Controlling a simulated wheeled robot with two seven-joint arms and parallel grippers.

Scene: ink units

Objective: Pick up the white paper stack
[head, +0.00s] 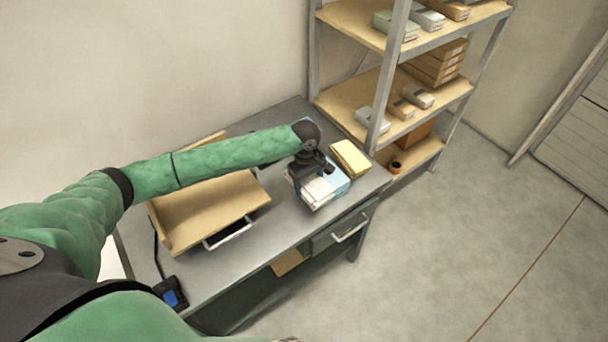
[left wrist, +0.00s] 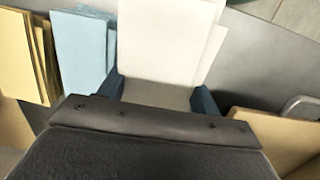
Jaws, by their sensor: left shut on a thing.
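The white paper stack (head: 318,190) is at the right part of the grey desk (head: 245,251), under my left gripper. My left gripper (head: 311,176) is shut on the white stack from above. In the left wrist view the stack (left wrist: 168,40) lies between the two blue fingers of the gripper (left wrist: 160,95). Whether the stack touches the desk or is slightly raised, I cannot tell. My right gripper is not in view.
A blue stack (head: 338,181) is right beside the white one, and a yellow stack (head: 350,157) is behind it. A tan wooden tray (head: 222,205) with a metal handle is to the left. A shelf rack (head: 408,102) with boxes stands behind the desk's right end.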

